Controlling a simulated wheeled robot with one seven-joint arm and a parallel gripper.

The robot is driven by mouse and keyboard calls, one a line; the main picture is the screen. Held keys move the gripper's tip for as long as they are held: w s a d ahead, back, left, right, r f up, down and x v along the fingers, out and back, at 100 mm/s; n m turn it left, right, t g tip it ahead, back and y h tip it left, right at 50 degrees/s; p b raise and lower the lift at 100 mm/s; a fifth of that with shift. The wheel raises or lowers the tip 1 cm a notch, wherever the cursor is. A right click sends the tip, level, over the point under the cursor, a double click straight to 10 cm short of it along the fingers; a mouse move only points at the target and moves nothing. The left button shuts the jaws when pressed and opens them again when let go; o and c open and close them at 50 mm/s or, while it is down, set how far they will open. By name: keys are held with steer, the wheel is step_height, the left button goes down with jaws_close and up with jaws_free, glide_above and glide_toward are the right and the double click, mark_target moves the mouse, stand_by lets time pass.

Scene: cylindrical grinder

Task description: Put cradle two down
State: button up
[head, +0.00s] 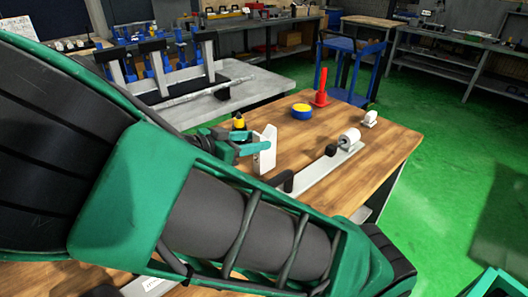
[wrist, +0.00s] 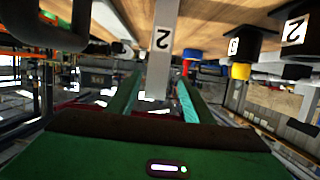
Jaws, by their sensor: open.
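Cradle two is a pale upright plate (head: 264,150) on the wooden table in the head view, close to my gripper (head: 250,148). The wrist view, which is upside down, shows the plate (wrist: 162,55) with a "2" label near the table side. Its free end lies between the two green fingers of my gripper (wrist: 157,98), which are open, with a gap visible beside the plate. The plate's foot appears to meet the table, but contact is hard to confirm. My arm hides the near part of the table.
A pale rail with a cylindrical head (head: 348,140) lies right of the plate. Labelled black blocks (wrist: 252,40) show in the wrist view.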

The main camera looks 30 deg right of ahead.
steer(key=shift+f+x, duration=0.2)
steer(key=shift+x, duration=2)
steer(key=shift+s, duration=0.15)
jaws_close()
steer(key=shift+r, duration=0.1)
